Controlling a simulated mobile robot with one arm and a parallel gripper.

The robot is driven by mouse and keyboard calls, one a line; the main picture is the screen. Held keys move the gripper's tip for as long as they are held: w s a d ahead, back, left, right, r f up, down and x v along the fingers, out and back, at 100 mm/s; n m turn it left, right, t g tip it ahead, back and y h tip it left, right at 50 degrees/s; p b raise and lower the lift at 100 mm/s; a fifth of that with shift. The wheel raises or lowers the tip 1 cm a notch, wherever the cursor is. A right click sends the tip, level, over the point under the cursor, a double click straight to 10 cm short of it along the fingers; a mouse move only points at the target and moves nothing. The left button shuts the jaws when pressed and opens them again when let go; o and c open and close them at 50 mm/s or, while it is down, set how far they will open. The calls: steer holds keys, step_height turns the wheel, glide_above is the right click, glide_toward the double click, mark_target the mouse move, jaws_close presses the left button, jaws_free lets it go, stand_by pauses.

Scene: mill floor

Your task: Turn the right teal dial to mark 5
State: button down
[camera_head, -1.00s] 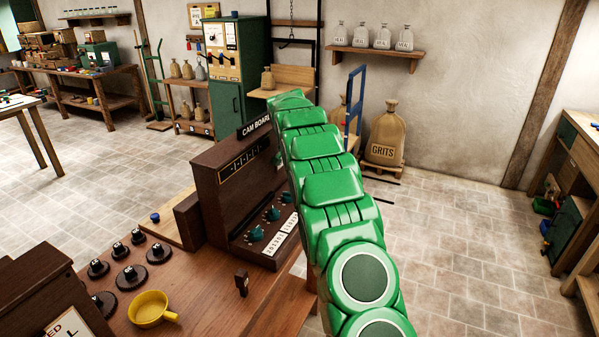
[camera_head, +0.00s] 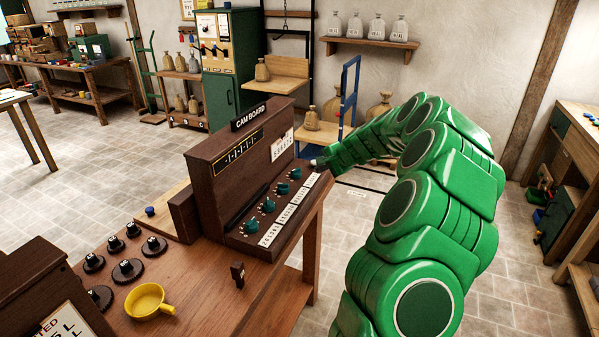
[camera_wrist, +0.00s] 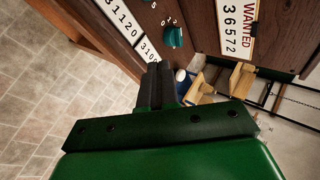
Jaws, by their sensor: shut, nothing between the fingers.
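The dark wooden cam board (camera_head: 222,160) stands on the workbench with a row of several teal dials on its sloped lower panel. The right teal dial (camera_head: 295,174) is the farthest along the row. A teal dial beside the last number plate, apparently the same one, shows in the wrist view (camera_wrist: 173,36), with small marks around it; its setting is too small to read. My gripper (camera_head: 316,163) is just right of the right dial, apart from it. In the wrist view my gripper's dark fingers (camera_wrist: 160,68) are together and empty, below the dial.
White number plates (camera_head: 290,211) run along the dials. A card headed WANTED (camera_wrist: 241,30) reads 36572 on the board. A yellow cup (camera_head: 150,301) and black knobs (camera_head: 127,270) sit on the bench (camera_head: 215,300). Open floor lies to the right.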

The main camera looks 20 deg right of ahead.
mark_target(293, 173)
steer(key=x, duration=1)
steer(key=shift+w+a, duration=0.25)
steer(key=shift+w, duration=0.3)
steer(key=shift+w+a, duration=0.3)
steer(key=shift+w, duration=0.3)
steer(key=shift+w+a, duration=0.25)
steer(key=shift+w, duration=0.4)
steer(key=shift+w+a+m+t+h, duration=0.15)
steer(key=shift+a+m+h, duration=0.1)
steer(key=shift+m+h, duration=0.5)
steer(key=shift+s+a+m+t+h, duration=0.2)
steer(key=shift+m+h, duration=0.35)
steer(key=shift+m, duration=0.4)
steer(key=shift+w+a, duration=0.45)
steer(key=shift+a, duration=0.2)
steer(key=shift+w+a, duration=0.65)
steer(key=shift+w, duration=0.3)
stand_by(0.6)
steer(key=shift+d, duration=0.1)
